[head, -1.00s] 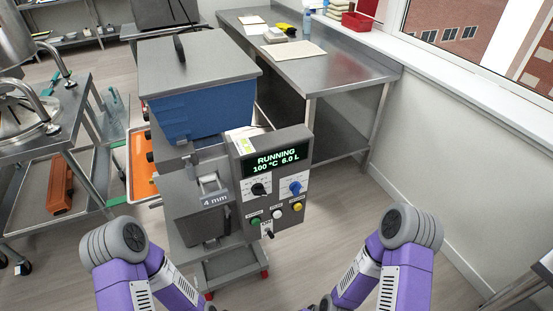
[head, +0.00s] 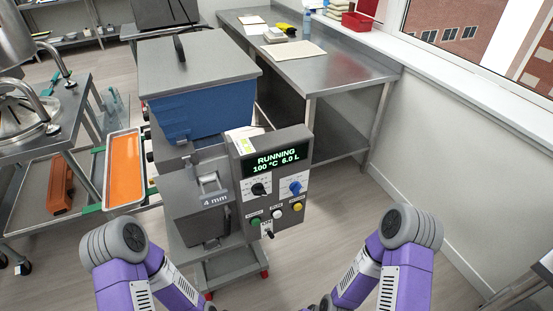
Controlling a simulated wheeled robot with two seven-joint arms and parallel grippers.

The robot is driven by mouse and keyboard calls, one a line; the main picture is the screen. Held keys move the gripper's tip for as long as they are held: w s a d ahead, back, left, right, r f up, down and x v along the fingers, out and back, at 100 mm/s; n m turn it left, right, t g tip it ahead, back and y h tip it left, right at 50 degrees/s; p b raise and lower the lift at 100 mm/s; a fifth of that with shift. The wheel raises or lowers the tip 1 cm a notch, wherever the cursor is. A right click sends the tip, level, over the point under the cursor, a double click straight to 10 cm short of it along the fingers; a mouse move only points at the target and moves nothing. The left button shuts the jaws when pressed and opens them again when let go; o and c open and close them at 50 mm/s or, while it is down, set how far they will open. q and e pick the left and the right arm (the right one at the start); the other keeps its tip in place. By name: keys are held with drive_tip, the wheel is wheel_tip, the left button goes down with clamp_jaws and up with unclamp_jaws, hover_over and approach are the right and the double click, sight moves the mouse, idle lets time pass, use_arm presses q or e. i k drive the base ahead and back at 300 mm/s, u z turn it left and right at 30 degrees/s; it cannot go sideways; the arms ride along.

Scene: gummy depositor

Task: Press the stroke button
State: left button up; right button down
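The depositor has a grey control panel (head: 272,180) with a lit display (head: 276,162) reading "RUNNING 100 °C 6.0 L". Below the display are a black knob (head: 259,189) and a blue knob (head: 295,187). Under these sit a green button (head: 255,220), a white button (head: 277,214) and a yellow button (head: 298,207). Their small labels are too blurred to read, so I cannot tell which is the stroke button. A toggle switch (head: 268,234) is below them. My two purple arms show at the bottom, apart from the panel. Neither gripper is in view.
A blue hopper (head: 205,108) with a grey lid tops the machine. A tray with an orange surface (head: 125,170) is at its left. A steel table (head: 340,72) stands behind at right. A steel cart (head: 75,135) is at left. Floor right of the machine is clear.

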sight(256, 222)
drive_tip(key=z, duration=2.15)
drive_tip(key=i, duration=0.6)
drive_tip(key=u, duration=2.6)
drive_tip(key=k, duration=0.3)
drive_tip(key=u, duration=0.05)
